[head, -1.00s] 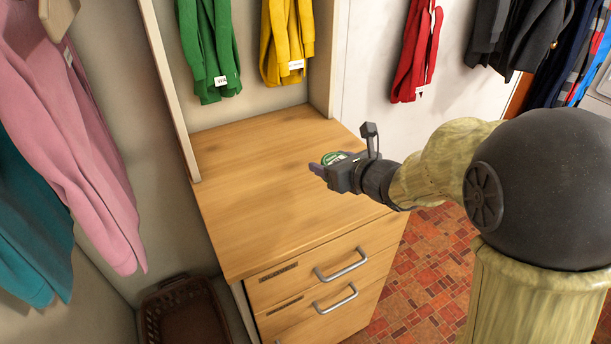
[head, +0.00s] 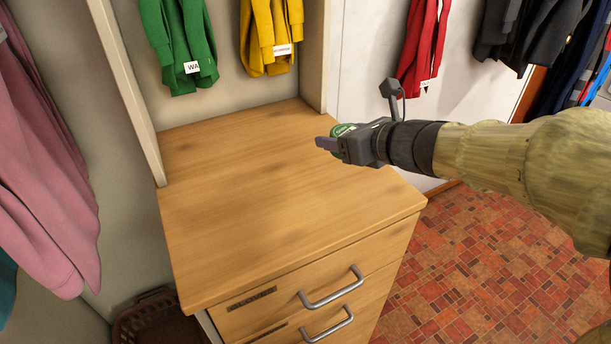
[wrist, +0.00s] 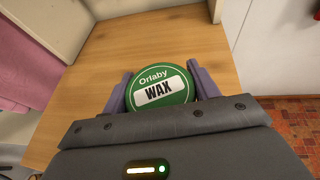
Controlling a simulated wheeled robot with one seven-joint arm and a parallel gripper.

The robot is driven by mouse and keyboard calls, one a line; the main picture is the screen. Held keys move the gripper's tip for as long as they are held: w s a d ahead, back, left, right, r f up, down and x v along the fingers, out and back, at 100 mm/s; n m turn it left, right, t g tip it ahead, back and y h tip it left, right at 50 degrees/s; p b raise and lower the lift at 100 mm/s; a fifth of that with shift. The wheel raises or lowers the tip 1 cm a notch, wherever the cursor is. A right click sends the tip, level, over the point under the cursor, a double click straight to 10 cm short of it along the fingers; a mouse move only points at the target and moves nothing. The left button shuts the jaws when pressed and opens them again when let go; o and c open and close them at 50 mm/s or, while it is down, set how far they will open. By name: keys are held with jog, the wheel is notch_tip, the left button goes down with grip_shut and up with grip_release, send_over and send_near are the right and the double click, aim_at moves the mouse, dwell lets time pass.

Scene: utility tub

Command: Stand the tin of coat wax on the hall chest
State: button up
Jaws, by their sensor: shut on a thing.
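The tin of coat wax (wrist: 160,87) is round with a green lid marked "Orlaby WAX" in the wrist view. My gripper (wrist: 161,84) is shut on it, one purple finger on each side. In the head view a small green part of the tin (head: 343,129) shows beside my gripper (head: 330,143); the rest is hidden by it. The hall chest (head: 250,220) has a bare light-wood top and drawers with metal handles. My gripper and the tin are over the right part of the chest top; whether the tin touches it I cannot tell.
A side panel (head: 128,95) stands at the chest's left and a wall is behind it. Green (head: 180,45) and yellow (head: 272,40) garments hang above the back. A pink garment (head: 45,190) hangs at left. A brown basket (head: 155,318) sits on the floor at left.

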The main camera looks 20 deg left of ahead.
aim_at(338, 181)
notch_tip(338, 181, down, 4)
jog(key=shift+w+r+b, duration=0.1)
jog(key=shift+r+b, duration=0.1)
jog(key=shift+b, duration=0.4)
jog(key=shift+w+f, duration=0.15)
jog(key=shift+f, duration=0.05)
jog(key=shift+s+a, duration=0.1)
jog(key=shift+s, duration=0.1)
jog(key=shift+f, duration=0.1)
notch_tip(338, 181, down, 5)
jog(key=shift+r+b, duration=0.1)
jog(key=shift+b, duration=1.05)
jog(key=o, duration=1)
